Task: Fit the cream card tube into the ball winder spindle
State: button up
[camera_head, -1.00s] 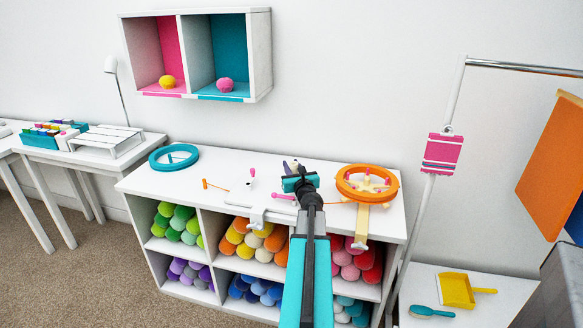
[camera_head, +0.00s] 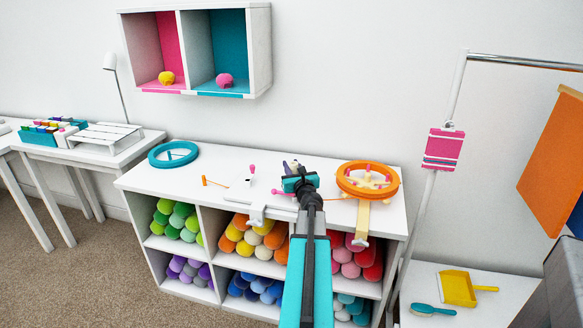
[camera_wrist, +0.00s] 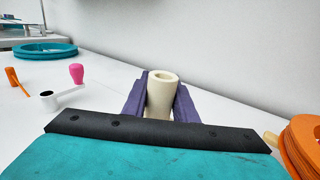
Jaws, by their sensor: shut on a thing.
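The cream card tube (camera_wrist: 160,96) stands upright between the purple fingers of my gripper (camera_wrist: 160,100) in the wrist view. My gripper (camera_head: 291,168) is shut on it above the white cabinet top, and in the head view the tube is mostly hidden. The ball winder (camera_head: 257,205) is a white piece clamped at the cabinet's front edge.
An orange ringed wheel with pegs (camera_head: 367,181) stands close to the right of my gripper. A teal ring (camera_head: 173,154) lies at the left end of the cabinet top (camera_head: 215,160). A small orange piece (camera_head: 214,183) lies between. The wall is behind.

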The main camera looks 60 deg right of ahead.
jog(key=shift+f+b, duration=0.35)
jog(key=shift+f, duration=0.05)
jog(key=o, duration=1.1)
jog(key=shift+a, duration=0.1)
jog(key=shift+v, duration=2.65)
jog(key=v, duration=0.6)
jog(key=shift+r+p, duration=0.15)
jog(key=shift+p, duration=0.85)
jog(key=shift+p, duration=0.3)
jog(key=p, duration=0.6)
jog(key=shift+s+a, duration=0.25)
jog(key=shift+a, duration=0.1)
